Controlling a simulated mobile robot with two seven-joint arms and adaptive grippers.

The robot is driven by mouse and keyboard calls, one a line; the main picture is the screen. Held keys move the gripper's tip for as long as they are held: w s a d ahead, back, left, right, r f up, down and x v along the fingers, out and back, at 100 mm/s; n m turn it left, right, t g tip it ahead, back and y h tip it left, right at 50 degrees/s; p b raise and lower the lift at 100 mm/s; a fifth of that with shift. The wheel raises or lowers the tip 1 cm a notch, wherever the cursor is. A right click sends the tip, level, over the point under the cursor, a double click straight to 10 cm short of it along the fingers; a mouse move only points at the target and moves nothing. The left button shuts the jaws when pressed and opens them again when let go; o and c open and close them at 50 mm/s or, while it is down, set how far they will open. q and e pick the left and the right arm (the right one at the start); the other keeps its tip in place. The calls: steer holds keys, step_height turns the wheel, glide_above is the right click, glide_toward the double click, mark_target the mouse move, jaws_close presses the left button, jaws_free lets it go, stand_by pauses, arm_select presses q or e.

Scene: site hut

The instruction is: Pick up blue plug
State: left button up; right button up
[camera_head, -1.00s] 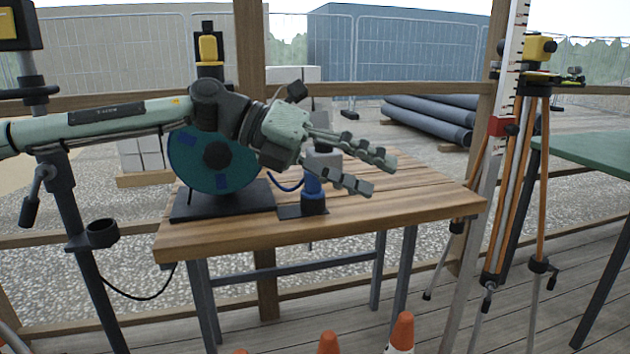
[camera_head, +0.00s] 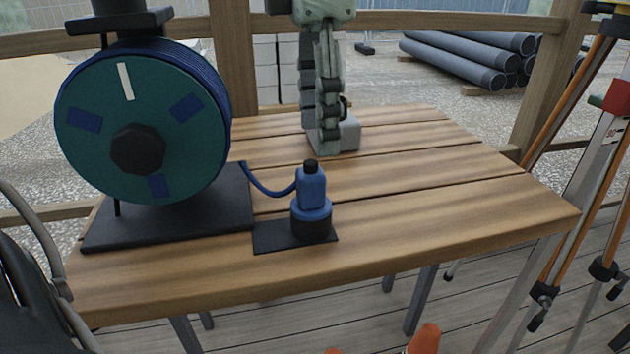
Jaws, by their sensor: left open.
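The blue plug (camera_head: 312,187) stands upright on a small black plate (camera_head: 278,237) near the front middle of the wooden table. It has a black cap and a dark lower ring. A blue cable runs from it to the reel at left. My left gripper (camera_head: 327,143) points down behind the plug, higher in the picture, with its fingers seen nearly side-on and overlapping. It is open, apart from the plug and holds nothing that I can see. My right gripper is not in view.
A teal cable reel (camera_head: 190,145) on a black base (camera_head: 180,228) fills the table's left side. A grey block (camera_head: 349,136) sits at the fingertips, partly hidden. The table (camera_head: 440,190) is clear at right. A tripod (camera_head: 572,105) stands at far right; orange cones (camera_head: 425,340) stand in front.

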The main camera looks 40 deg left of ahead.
mark_target(310, 171)
arm_select(q)
steer(key=shift+a+f, duration=0.1)
steer(key=shift+a, duration=0.05)
steer(key=shift+f, duration=0.4)
steer(key=f, duration=0.2)
steer(key=s+f, duration=0.1)
steer(key=f, duration=0.2)
steer(key=shift+f, duration=0.8)
jaws_close()
